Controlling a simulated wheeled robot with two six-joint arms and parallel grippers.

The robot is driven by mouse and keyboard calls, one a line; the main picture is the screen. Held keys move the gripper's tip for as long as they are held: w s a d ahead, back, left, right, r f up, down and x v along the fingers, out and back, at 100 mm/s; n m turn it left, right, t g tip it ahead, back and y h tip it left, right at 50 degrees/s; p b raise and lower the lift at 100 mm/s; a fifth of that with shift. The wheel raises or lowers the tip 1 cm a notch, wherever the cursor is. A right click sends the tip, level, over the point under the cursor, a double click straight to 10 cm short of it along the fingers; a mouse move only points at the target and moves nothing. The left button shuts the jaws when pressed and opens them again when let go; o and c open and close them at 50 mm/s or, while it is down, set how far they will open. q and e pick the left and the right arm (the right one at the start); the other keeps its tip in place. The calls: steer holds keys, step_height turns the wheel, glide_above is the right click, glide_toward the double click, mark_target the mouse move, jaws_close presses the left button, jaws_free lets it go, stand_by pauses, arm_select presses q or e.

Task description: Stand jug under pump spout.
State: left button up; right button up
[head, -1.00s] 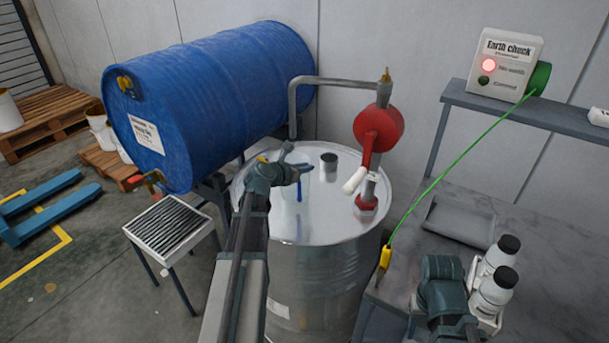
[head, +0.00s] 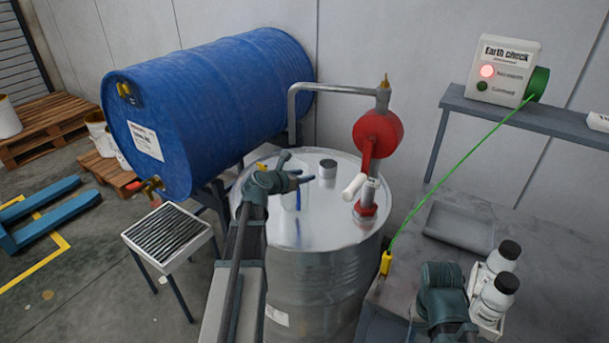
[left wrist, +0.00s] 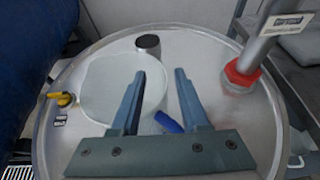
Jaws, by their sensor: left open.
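The jug (left wrist: 112,88) is pale and translucent with a blue handle (left wrist: 168,122), and it stands upright on the drum lid (head: 265,228). In the head view only its blue handle (head: 298,200) shows clearly, partly behind my gripper. The red hand pump (head: 377,135) rises from the lid, and its bent spout pipe (head: 335,88) turns down above the jug area. I cannot tell whether it is exactly over the jug's mouth. My left gripper (head: 300,180) is open; in the left wrist view (left wrist: 160,76) its fingers are over the jug, the handle showing between them.
A blue drum (head: 215,105) lies behind left, above a grated stand (head: 166,235). A bench on the right holds a tray (head: 459,228) and white bottles (head: 497,292). An earth check box (head: 503,72) shows a red light; its green cable runs to a yellow clamp (head: 386,262).

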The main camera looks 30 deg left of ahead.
arm_select(q)
steer(key=p+v, duration=0.4)
steer(key=v, duration=0.7)
steer(key=shift+s, duration=0.1)
steer(key=s+d+f+m+g+h, duration=0.15)
steer(key=d+f+m+g, duration=0.3)
steer(key=d+m, duration=0.6)
steer(key=s+d+f+m+g, duration=0.3)
steer(key=d+f+m+g, duration=0.15)
steer(key=d+m, duration=0.55)
steer(key=s+d+f+m+g+y, duration=0.4)
steer(key=s+d+m, duration=0.8)
steer(key=m, duration=0.5)
steer(key=shift+s+d+m, duration=0.35)
steer(key=shift+d, duration=0.85)
